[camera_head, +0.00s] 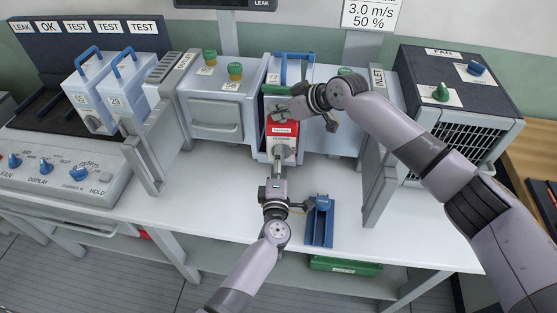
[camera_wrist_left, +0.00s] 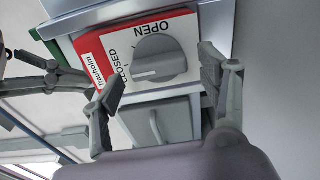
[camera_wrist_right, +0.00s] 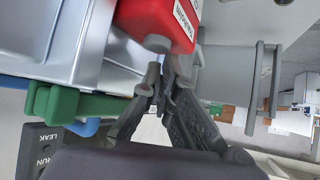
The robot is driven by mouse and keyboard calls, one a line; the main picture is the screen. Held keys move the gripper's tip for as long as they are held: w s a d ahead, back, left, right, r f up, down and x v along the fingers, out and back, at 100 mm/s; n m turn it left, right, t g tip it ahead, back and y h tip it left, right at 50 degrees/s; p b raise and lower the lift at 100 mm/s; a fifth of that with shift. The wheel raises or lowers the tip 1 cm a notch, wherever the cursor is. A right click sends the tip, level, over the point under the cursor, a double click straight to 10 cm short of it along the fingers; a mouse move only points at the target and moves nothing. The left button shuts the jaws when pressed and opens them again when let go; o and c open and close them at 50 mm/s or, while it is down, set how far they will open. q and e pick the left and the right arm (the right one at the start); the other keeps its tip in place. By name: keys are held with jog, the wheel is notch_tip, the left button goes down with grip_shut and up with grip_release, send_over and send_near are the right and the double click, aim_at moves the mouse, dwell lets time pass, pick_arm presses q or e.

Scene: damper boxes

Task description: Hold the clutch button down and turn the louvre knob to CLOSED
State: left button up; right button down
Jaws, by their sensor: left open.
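The red damper actuator (camera_head: 283,128) is on the front of the middle box, and it also shows in the left wrist view (camera_wrist_left: 88,48). Its grey louvre knob (camera_wrist_left: 160,60) has a white pointer line lying beside the CLOSED lettering, away from OPEN. My left gripper (camera_wrist_left: 157,82) is open, with one finger on either side of the knob and no clear contact. The grey clutch button (camera_wrist_right: 158,44) sticks out of the red housing in the right wrist view. My right gripper (camera_wrist_right: 160,78) has its fingertips together at the button; whether they press it is hard to tell.
A blue stand (camera_head: 320,222) lies on the bench in front, close to the left gripper. The dark fan box (camera_head: 455,80) stands at right, the display console (camera_head: 70,172) at left. Grey duct flanges rise on both sides. The bench front between them is mostly clear.

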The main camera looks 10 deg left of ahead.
pick_arm(q)
jog(key=s, duration=0.3)
jog(key=s+d, duration=0.1)
jog(key=s, duration=0.7)
jog(key=shift+s+d, duration=0.15)
pick_arm(e)
notch_tip(320, 180, up, 8)
jog(key=shift+f, duration=0.2)
dwell(0.5)
jog(key=shift+f, duration=0.1)
